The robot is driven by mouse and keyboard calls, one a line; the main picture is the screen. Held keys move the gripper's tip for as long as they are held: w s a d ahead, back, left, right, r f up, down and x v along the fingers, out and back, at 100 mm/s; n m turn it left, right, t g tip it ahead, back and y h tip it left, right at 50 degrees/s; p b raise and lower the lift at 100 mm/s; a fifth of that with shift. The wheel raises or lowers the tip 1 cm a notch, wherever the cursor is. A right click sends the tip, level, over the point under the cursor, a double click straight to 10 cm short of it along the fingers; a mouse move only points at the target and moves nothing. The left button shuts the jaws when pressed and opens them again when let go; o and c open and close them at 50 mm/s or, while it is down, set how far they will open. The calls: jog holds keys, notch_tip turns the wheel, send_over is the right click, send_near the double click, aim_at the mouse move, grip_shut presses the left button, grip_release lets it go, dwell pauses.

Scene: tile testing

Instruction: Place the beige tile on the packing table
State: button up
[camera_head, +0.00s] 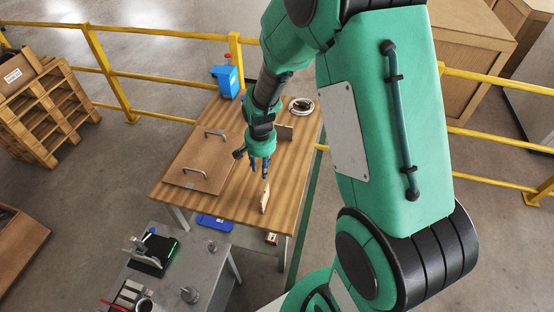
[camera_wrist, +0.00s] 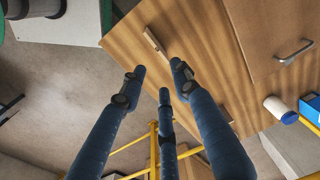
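The beige tile (camera_head: 265,198) stands upright on its narrow edge on the wooden-topped table (camera_head: 230,202), near its front right part. In the wrist view the tile (camera_wrist: 155,42) shows as a thin light strip on the wood, beyond the fingertips. My gripper (camera_head: 260,169) is above the table, a little behind the tile and apart from it. In the wrist view its three blue fingers (camera_wrist: 158,78) are spread, with nothing between them. No label shows whether this wooden table is the packing table.
A brown board with two handles (camera_head: 198,165) covers the table's left part. A grey table with devices (camera_head: 205,262) stands in front. Yellow railings (camera_head: 170,78) run behind.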

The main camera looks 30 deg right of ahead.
notch_tip(320, 180, up, 12)
jog(key=s+a+n+t, duration=0.1)
jog(key=s+a+n, duration=0.1)
jog(key=s, duration=0.1)
jog(key=s+a+r+n+t, duration=0.2)
jog(key=s+r+n, duration=0.1)
jog(key=s+r, duration=0.7)
jog(key=s+a+r+n+t, duration=0.2)
jog(key=s+a+r+n, duration=0.1)
jog(key=s+r, duration=0.8)
jog(key=shift+r, duration=0.5)
jog(key=shift+f+b, duration=0.75)
